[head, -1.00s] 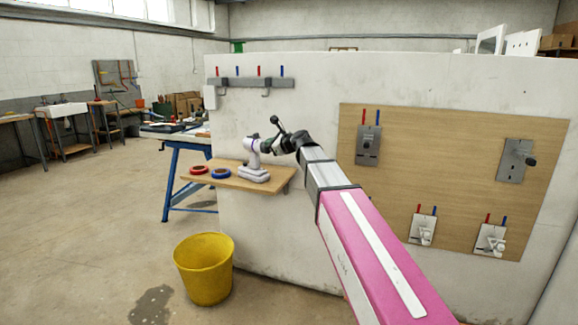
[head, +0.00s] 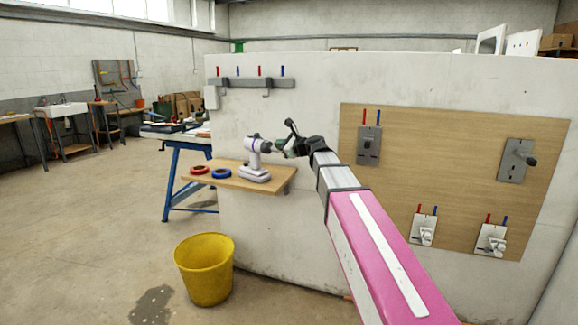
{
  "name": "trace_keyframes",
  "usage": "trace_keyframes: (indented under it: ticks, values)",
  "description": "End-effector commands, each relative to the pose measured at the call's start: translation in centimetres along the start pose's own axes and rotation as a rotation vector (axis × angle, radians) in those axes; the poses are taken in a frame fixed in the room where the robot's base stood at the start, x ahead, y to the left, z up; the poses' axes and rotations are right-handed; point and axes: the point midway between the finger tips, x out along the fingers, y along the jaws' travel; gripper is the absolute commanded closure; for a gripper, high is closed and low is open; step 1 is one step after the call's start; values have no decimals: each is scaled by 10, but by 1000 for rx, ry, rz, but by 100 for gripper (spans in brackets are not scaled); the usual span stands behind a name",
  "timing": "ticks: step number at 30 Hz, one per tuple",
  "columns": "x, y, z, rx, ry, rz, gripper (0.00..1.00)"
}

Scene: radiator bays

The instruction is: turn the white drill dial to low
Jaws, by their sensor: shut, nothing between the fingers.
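The white drill (head: 254,160) stands upright on its base on the wooden shelf (head: 225,181), its body facing left and right across the picture. Its dial is too small to make out. My gripper (head: 281,146) is shut and empty at the right end of the drill's upper body, very close to it. I cannot tell whether the fingertips touch the drill.
A yellow bucket (head: 205,270) stands on the floor below. A wooden board (head: 455,170) with several valves hangs at the right.

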Motion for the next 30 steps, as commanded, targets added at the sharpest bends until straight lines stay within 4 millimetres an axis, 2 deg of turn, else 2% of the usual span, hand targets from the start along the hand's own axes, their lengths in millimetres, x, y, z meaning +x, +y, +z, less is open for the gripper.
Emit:
trace_keyframes:
  ticks: [6, 14, 20, 30]
  values:
    - [-4, -11, -4, -2, -96, -13, 100]
    - [-2, -15, -5, -4, -130, -21, 100]
    - [12, -16, -3, -4, -130, -20, 100]
    - [51, -17, 2, -4, -129, -20, 100]
